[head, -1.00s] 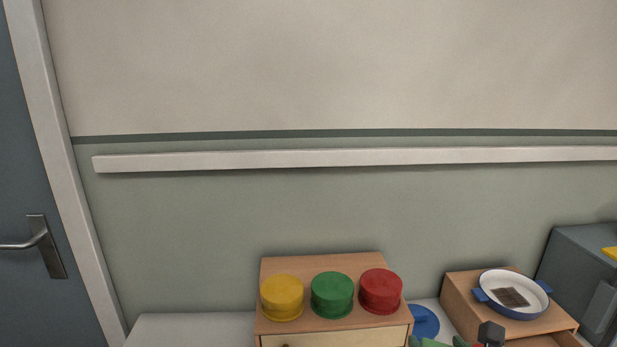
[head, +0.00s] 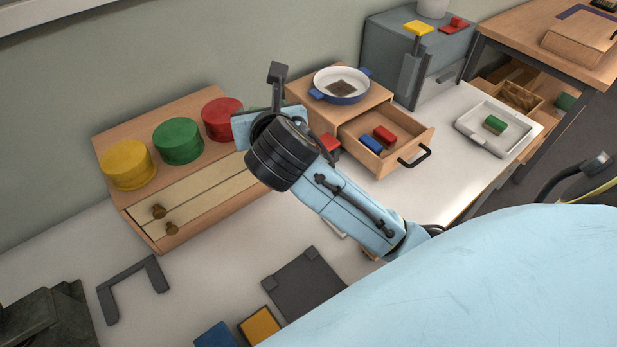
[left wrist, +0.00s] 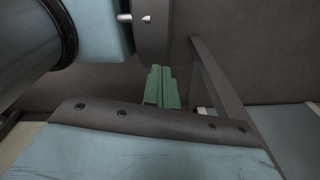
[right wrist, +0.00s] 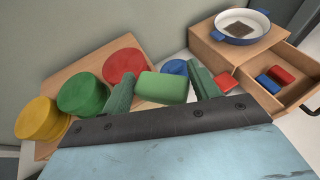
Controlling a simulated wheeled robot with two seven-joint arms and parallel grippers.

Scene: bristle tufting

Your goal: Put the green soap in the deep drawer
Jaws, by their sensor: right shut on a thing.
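The green soap (right wrist: 165,88) is a rounded green block. In the right wrist view it sits between the two green fingers of my right gripper (right wrist: 160,92), which is shut on it. In the head view my right wrist hides most of the gripper and the soap; it is over the space between the red lid and the small drawer box. That box has an open drawer (head: 408,152) with red and blue blocks inside, also in the right wrist view (right wrist: 300,75). My left gripper (left wrist: 162,88) has its green fingers together, with nothing visible between them.
A blue-rimmed pan (head: 341,85) stands on the drawer box. A dark bracket (head: 135,290) lies at front left.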

